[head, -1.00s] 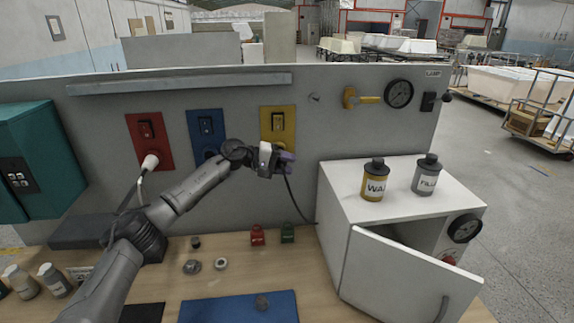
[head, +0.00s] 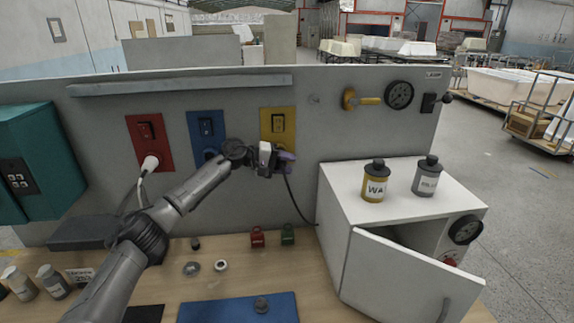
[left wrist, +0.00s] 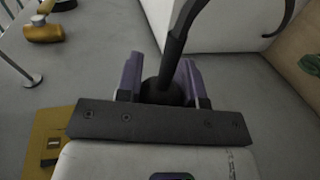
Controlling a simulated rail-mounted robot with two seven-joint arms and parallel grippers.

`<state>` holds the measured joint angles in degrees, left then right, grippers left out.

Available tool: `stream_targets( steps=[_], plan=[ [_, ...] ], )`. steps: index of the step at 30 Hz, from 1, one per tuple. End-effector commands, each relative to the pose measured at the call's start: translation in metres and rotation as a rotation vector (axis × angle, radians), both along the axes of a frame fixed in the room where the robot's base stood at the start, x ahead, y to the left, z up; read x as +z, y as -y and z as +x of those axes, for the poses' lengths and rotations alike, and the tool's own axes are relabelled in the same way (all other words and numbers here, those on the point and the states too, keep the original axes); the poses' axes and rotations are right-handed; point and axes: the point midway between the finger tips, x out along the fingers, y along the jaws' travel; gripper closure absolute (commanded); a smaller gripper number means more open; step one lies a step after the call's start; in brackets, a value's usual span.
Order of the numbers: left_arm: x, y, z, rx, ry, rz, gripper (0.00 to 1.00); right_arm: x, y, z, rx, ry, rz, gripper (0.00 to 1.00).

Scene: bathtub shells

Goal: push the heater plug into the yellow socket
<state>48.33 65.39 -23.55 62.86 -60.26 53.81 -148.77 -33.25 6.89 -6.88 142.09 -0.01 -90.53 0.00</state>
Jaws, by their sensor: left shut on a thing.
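My left gripper (head: 286,160) is in front of the grey panel, at the lower part of the yellow socket plate (head: 278,121), and partly covers it. In the left wrist view its purple fingers (left wrist: 160,84) are shut on the black heater plug (left wrist: 161,92), whose dark cord (left wrist: 178,37) leads away at the top. In the head view the plug is hidden by the gripper and the cord hangs down towards the white heater cabinet. The yellow plate (left wrist: 48,137) shows at the lower left of the wrist view, apart from the plug. The socket's holes are hidden.
A blue socket plate (head: 206,128) and a red one (head: 151,141) with a white plug are to the left. The white cabinet (head: 345,195), its door open, stands at right with a yellow can (head: 375,184) and a grey can (head: 427,179) on top.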

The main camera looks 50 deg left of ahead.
Motion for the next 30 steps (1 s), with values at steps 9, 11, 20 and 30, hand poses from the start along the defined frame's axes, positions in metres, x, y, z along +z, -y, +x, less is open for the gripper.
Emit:
stream_targets(
  steps=[9, 11, 20, 30],
  plan=[
    [0.001, -0.007, 0.004, 0.001, 0.001, 0.0, 0.9, 0.002, 0.0, 0.0, 0.0, 0.0, 0.0, 0.57],
    [0.001, -0.008, 0.005, 0.001, 0.001, 0.0, 0.9, 0.003, 0.0, 0.0, 0.0, 0.0, 0.0, 0.57],
    [0.0, -0.014, 0.008, 0.0, 0.0, 0.0, 0.9, 0.004, 0.0, 0.0, 0.0, 0.0, 0.0, 0.57],
    [0.0, -0.015, 0.009, -0.001, 0.0, 0.0, 0.46, 0.004, 0.0, 0.0, 0.0, 0.0, 0.0, 0.57]
  ],
)
